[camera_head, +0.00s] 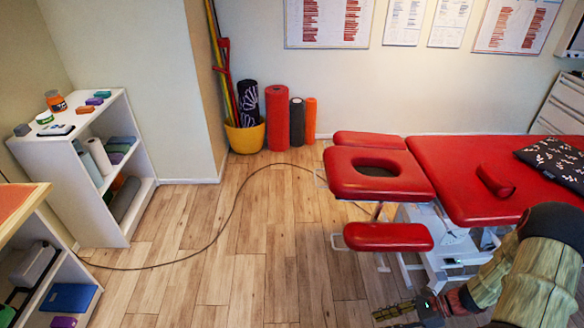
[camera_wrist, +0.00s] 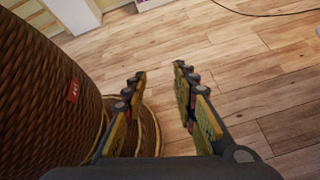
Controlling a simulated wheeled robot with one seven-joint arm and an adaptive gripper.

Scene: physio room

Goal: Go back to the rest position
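My gripper (camera_wrist: 160,75) is open and empty in the wrist view, its two fingers apart above the wooden floor. In the head view my gripper (camera_head: 405,310) is low at the bottom right, in front of the treatment table. My arm comes in from the right edge of that view. Nothing is between the fingers.
The red treatment table (camera_head: 440,160) stands at the right, close to my arm. A white shelf (camera_head: 120,150) stands at the left. A yellow bucket (camera_head: 245,136) and several foam rolls (camera_head: 278,118) line the back wall. A cable (camera_head: 215,235) crosses the otherwise clear floor.

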